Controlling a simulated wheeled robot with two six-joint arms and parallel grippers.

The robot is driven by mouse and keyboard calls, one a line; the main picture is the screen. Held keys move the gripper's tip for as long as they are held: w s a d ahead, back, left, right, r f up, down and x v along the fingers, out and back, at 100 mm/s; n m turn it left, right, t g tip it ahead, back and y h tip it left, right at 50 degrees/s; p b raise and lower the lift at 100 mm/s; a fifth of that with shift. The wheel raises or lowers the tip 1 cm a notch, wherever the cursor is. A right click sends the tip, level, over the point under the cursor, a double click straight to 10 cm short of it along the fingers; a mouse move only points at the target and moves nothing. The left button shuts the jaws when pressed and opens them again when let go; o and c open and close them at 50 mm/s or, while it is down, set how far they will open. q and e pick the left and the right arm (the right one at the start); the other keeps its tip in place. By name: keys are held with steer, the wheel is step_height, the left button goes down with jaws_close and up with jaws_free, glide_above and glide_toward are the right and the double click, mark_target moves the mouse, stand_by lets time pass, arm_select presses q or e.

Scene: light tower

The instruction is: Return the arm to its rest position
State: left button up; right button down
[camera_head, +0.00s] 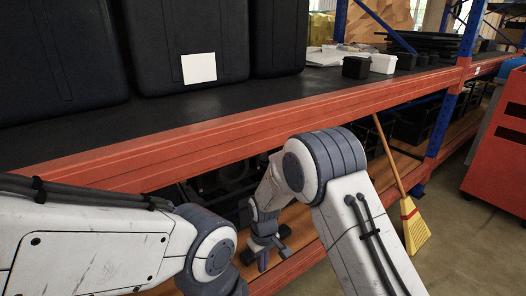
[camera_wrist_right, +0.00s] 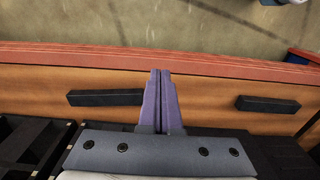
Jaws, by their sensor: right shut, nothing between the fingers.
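My right arm (camera_head: 340,200) comes up from the bottom right in the head view and bends down at a grey elbow. My right gripper (camera_head: 262,262) points down near the lower orange shelf edge. In the right wrist view its two purple fingers (camera_wrist_right: 160,98) lie together, shut and empty, over the wooden lower shelf (camera_wrist_right: 205,98). My left arm (camera_head: 90,240) comes in from the left in front of the rack. Its gripper is out of the picture.
The rack's orange upper beam (camera_head: 200,140) runs behind both arms. Large black cases (camera_head: 205,35) stand on its dark shelf. A yellow broom (camera_head: 412,225) leans at the right, near a red cabinet (camera_head: 500,140). Dark bars (camera_wrist_right: 268,104) lie on the lower shelf.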

steer(key=s+a+r, duration=0.1)
steer(key=s+r, duration=0.4)
steer(key=r, duration=0.3)
steer(key=s+d+r, duration=0.3)
steer(key=s+r, duration=0.3)
steer(key=s, duration=0.5)
steer(key=s+d+r, duration=0.3)
steer(key=s+r, duration=0.3)
steer(key=s, duration=0.5)
step_height(320, 180, up, 30)
steer(key=p, duration=3)
steer(key=shift+s+f+y, duration=0.15)
steer(key=shift+s+y, duration=0.05)
steer(key=shift+y, duration=0.2)
